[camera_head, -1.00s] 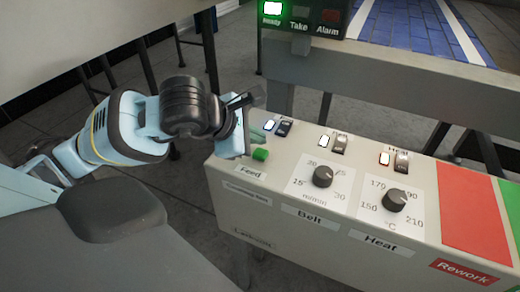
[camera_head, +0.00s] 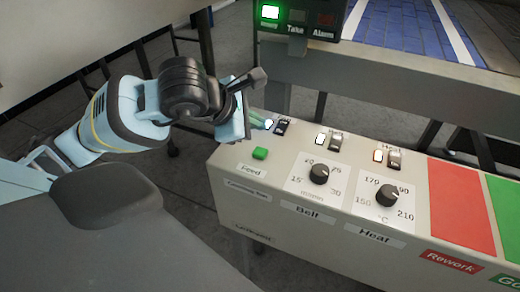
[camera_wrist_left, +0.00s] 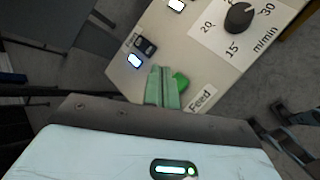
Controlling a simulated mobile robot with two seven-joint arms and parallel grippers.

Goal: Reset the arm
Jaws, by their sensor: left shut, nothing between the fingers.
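My left arm comes in from the left in the head view. I cannot tell whether the fingertips touch the panel. My right gripper is not in view.
The panel carries a Belt knob (camera_head: 319,174), a Heat knob (camera_head: 388,195), lit switches and a red Rework area (camera_head: 461,208). A signal box (camera_head: 298,18) with its green lamp lit stands behind. A blue conveyor (camera_head: 415,32) runs at the back right.

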